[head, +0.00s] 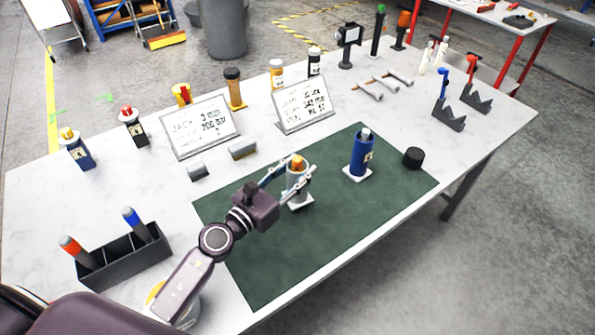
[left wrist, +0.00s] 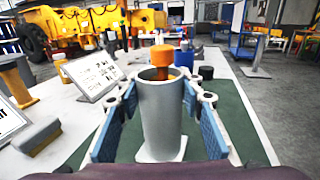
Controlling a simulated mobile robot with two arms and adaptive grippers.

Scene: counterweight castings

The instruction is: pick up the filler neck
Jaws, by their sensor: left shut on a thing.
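The filler neck, as I take it, is the grey open-topped cylinder (head: 298,184) standing upright on a small white square base (head: 299,203) on the green mat. It fills the middle of the left wrist view (left wrist: 160,118). An orange-topped piece (head: 297,162) shows at its mouth, also in the left wrist view (left wrist: 162,55). My left gripper (head: 297,172) is shut on the grey cylinder, one blue-padded finger on each side. The base (left wrist: 162,148) is directly under the cylinder; I see no clear gap. My right gripper is not in view.
Two sign boards (head: 199,128) (head: 303,105) stand behind. A black holder (head: 125,262) stands front left. The mat's front is clear.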

